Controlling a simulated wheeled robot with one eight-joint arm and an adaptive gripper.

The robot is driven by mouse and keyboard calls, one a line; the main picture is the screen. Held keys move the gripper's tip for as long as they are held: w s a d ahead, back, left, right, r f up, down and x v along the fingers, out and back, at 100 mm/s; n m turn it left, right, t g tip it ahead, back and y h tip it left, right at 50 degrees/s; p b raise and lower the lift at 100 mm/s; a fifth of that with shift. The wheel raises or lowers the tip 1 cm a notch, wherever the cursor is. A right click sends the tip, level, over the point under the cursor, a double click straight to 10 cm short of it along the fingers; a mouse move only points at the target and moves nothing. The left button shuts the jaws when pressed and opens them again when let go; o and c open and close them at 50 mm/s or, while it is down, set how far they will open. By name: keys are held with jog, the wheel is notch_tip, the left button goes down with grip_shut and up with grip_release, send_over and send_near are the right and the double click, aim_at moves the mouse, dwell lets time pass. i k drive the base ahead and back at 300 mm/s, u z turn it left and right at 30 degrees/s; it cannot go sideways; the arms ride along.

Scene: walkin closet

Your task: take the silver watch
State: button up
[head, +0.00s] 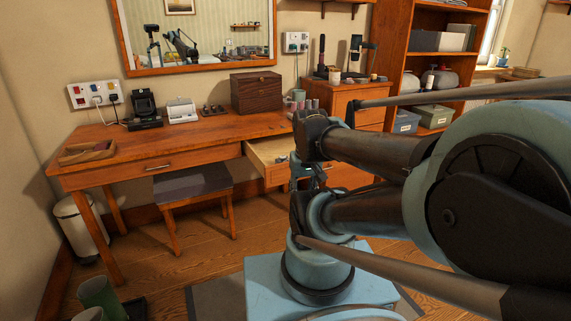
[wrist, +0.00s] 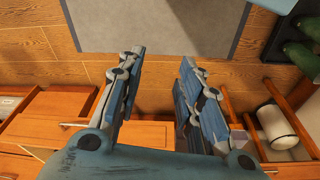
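I cannot make out a silver watch for certain in either view. An open drawer (head: 258,160) under the right part of the wooden desk (head: 185,134) holds a small greyish item (head: 282,159), too small to identify and partly beside my arm. My gripper (wrist: 160,57) shows in the wrist view with its two blue-grey fingers spread apart and nothing between them. It is over the floor, with drawer fronts at the bottom of that view. In the head view my arm covers part of the area right of the drawer.
On the desk stand a black stand (head: 145,105), a white case (head: 181,110), a dark wooden box (head: 256,92) and a tray (head: 88,152). A stool (head: 192,181) is under the desk. A white bin (head: 75,228) is at left. The desk's front middle is clear.

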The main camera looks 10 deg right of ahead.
aim_at(281, 159)
jog(key=u, duration=0.85)
jog(key=k, duration=0.9)
jog(key=z, duration=1.4)
jog(key=i, duration=1)
